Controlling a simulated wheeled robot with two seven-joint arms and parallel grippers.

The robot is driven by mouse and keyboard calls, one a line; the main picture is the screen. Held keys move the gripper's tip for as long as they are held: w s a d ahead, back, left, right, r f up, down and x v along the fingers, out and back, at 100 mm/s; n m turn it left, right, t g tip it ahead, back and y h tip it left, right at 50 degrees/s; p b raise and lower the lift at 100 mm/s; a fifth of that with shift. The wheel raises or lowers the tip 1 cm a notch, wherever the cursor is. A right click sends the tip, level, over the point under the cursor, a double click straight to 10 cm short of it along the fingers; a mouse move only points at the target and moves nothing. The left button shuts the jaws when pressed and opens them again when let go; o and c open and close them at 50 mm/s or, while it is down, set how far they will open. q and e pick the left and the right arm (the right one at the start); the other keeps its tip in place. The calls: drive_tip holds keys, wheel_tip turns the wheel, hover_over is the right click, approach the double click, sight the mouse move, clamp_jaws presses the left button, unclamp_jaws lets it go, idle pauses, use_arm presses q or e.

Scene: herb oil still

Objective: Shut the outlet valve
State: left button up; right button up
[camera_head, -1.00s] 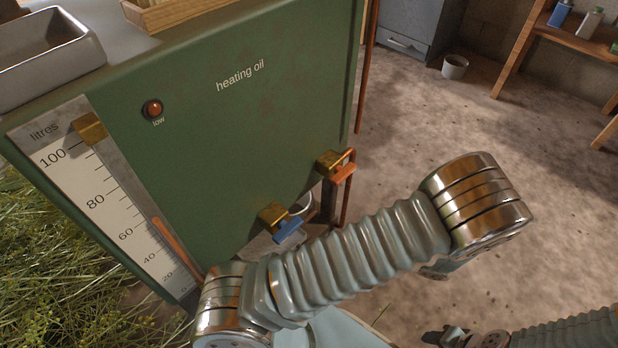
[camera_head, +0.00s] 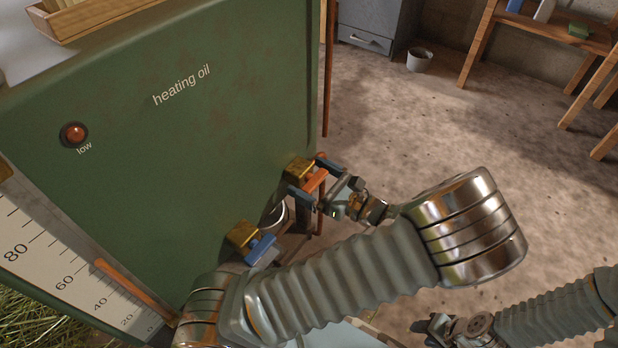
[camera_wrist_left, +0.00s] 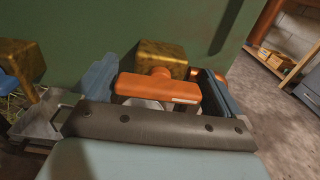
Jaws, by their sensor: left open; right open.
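Two brass valves stick out of the green tank (camera_head: 190,130), which reads "heating oil". The right valve (camera_head: 299,168) has an orange bar handle (camera_head: 316,181); the left valve (camera_head: 242,234) has a blue handle (camera_head: 261,249). I cannot read which is the outlet. My left gripper (camera_head: 311,180) is open at the orange handle. In the left wrist view, the orange handle (camera_wrist_left: 160,90) lies crosswise between the two spread fingers, with the brass body (camera_wrist_left: 162,58) behind it. Whether the fingers touch it is unclear. My right gripper (camera_head: 430,328) is open and empty at lower right.
A litre gauge (camera_head: 50,262) with an orange pointer is on the tank's left. A copper pipe (camera_head: 328,75) runs up beside the tank's right edge. A grey bucket (camera_head: 419,59) and wooden bench (camera_head: 545,40) stand at the back.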

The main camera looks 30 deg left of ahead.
use_arm(q)
drive_tip(key=shift+a, duration=0.45)
drive_tip(key=shift+c, duration=0.5)
drive_tip(key=c, duration=0.7)
drive_tip(key=shift+c, duration=0.2)
